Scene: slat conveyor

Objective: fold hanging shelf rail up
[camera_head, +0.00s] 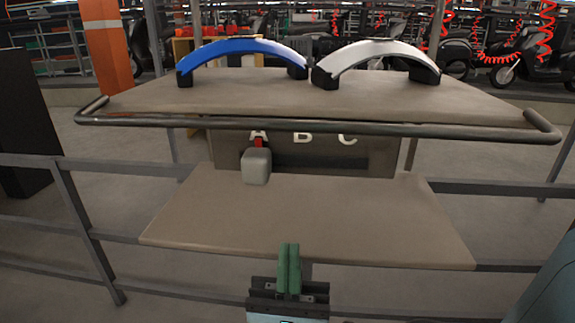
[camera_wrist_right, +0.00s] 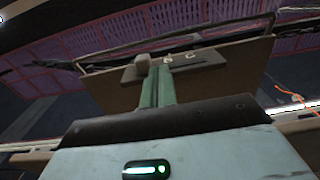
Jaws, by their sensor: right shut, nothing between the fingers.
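The shelf rail (camera_head: 320,128) is a dark U-shaped bar along the front of the upper shelf (camera_head: 330,97) in the head view. Its bent ends meet the shelf's two front corners, and its long bar shows just below the shelf's front edge. I cannot tell its exact angle. My right gripper (camera_head: 289,245) has green fingers, shut and empty, at the front edge of the lower shelf (camera_head: 320,220), well below the rail and apart from it. In the wrist view the green fingers (camera_wrist_right: 157,80) point toward the panel with letters. My left gripper is not in view.
A blue arched part (camera_head: 243,46) and a white arched part (camera_head: 378,50) stand on the upper shelf. A panel lettered A B C (camera_head: 380,163) and a grey block with a red top (camera_head: 256,166) sit between the shelves. Grey railings (camera_head: 75,205) flank both sides.

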